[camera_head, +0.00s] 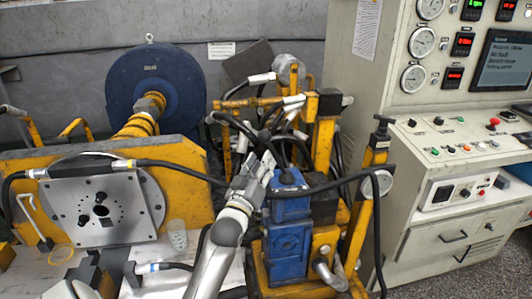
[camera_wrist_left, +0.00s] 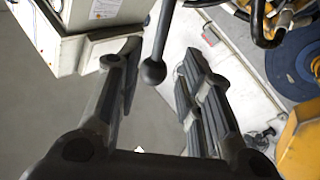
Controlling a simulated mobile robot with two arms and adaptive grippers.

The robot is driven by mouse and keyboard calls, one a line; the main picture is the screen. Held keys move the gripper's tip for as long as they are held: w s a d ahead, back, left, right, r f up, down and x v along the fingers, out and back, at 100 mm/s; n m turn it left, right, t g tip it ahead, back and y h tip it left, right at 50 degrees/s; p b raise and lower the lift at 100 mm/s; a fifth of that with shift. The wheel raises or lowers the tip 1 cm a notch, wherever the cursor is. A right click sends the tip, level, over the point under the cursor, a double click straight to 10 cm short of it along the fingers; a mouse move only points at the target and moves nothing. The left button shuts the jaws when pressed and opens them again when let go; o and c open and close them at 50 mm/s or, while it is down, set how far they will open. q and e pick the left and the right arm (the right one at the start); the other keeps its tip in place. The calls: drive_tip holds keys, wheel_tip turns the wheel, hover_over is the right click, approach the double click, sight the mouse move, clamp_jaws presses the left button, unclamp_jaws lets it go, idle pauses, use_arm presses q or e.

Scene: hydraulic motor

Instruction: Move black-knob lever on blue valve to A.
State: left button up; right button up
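The blue valve (camera_head: 288,228) stands upright in the middle of the head view, among yellow frames and black hoses. My left gripper (camera_head: 264,168) is at its upper left, close to the valve top. In the left wrist view a dark lever with a round black knob (camera_wrist_left: 153,71) comes down between the two fingers of my left gripper (camera_wrist_left: 161,50). The fingers are spread, with a visible gap on both sides of the knob. No A mark is legible. I cannot make out my right gripper.
A black hose (camera_head: 340,182) crosses in front of the valve. A grey plate on a yellow frame (camera_head: 97,208) is at left, and a control cabinet (camera_head: 435,175) at right. Grey floor is free before the cabinet.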

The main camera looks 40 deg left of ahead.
use_arm(q)
drive_tip(key=shift+v, duration=2.15)
